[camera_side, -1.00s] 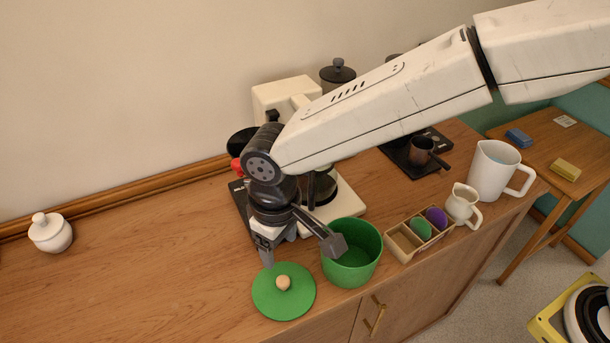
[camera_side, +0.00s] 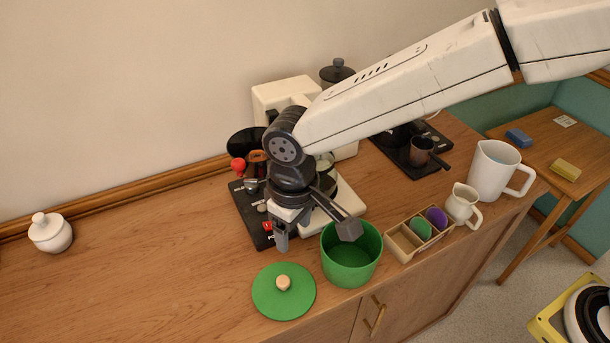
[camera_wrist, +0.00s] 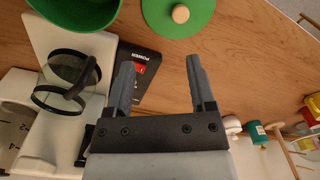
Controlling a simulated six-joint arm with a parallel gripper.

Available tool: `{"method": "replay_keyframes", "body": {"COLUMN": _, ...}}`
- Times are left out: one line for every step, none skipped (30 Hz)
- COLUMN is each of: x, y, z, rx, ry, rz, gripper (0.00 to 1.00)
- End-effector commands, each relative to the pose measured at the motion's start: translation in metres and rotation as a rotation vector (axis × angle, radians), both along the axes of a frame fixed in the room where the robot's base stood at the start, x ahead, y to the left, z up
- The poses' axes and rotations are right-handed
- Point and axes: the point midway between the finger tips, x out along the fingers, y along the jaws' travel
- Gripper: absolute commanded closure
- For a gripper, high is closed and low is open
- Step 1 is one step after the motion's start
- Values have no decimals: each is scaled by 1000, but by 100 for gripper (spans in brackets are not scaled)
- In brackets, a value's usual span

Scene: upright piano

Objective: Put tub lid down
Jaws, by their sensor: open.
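The tub lid (camera_side: 284,302) is a flat green disc with a pale round wooden knob. It lies flat on the wooden counter, just left of the tub, and also shows at the top of the wrist view (camera_wrist: 193,20). The green tub (camera_side: 350,272) stands open on the counter, and its edge shows at the top left of the wrist view (camera_wrist: 78,26). My gripper (camera_side: 312,237) is open and empty, above the counter behind the lid and apart from it. Its two fingers (camera_wrist: 160,75) are spread in the wrist view with nothing between them.
A wooden tray (camera_side: 401,241) with coloured pods is right of the tub. A cream jug (camera_side: 461,206) and white pitcher (camera_side: 489,170) stand farther right. The counter's left side is clear around a lidded white pot (camera_side: 50,235).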

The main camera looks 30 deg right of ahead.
Motion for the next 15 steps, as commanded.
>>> {"method": "replay_keyframes", "body": {"x": 5, "y": -15, "z": 1, "rx": 5, "ry": -6, "rz": -23, "gripper": 29}}
{"method": "replay_keyframes", "body": {"x": 7, "y": -25, "z": 2, "rx": 7, "ry": -10, "rz": -35, "gripper": 29}}
{"method": "replay_keyframes", "body": {"x": 10, "y": -39, "z": 2, "rx": 13, "ry": -17, "rz": -55, "gripper": 29}}
{"method": "replay_keyframes", "body": {"x": 12, "y": -51, "z": 2, "rx": 15, "ry": -21, "rz": -72, "gripper": 29}}
{"method": "replay_keyframes", "body": {"x": 13, "y": -62, "z": 2, "rx": 20, "ry": -27, "rz": -88, "gripper": 29}}
{"method": "replay_keyframes", "body": {"x": 15, "y": -79, "z": 3, "rx": 25, "ry": -35, "rz": -111, "gripper": 29}}
{"method": "replay_keyframes", "body": {"x": 15, "y": -92, "z": 3, "rx": 28, "ry": -42, "rz": -129, "gripper": 29}}
{"method": "replay_keyframes", "body": {"x": 15, "y": -106, "z": 3, "rx": 32, "ry": -49, "rz": -148, "gripper": 29}}
{"method": "replay_keyframes", "body": {"x": 15, "y": -123, "z": 3, "rx": 36, "ry": -59, "rz": -173, "gripper": 29}}
{"method": "replay_keyframes", "body": {"x": 14, "y": -137, "z": 2, "rx": 40, "ry": -66, "rz": -191, "gripper": 29}}
{"method": "replay_keyframes", "body": {"x": 12, "y": -150, "z": 2, "rx": 43, "ry": -74, "rz": -210, "gripper": 29}}
{"method": "replay_keyframes", "body": {"x": 9, "y": -166, "z": 1, "rx": 45, "ry": -84, "rz": -235, "gripper": 29}}
{"method": "replay_keyframes", "body": {"x": 6, "y": -179, "z": 1, "rx": 48, "ry": -91, "rz": -253, "gripper": 29}}
{"method": "replay_keyframes", "body": {"x": 3, "y": -191, "z": 0, "rx": 50, "ry": -101, "rz": -272, "gripper": 29}}
{"method": "replay_keyframes", "body": {"x": -2, "y": -207, "z": -1, "rx": 52, "ry": -110, "rz": -297, "gripper": 29}}
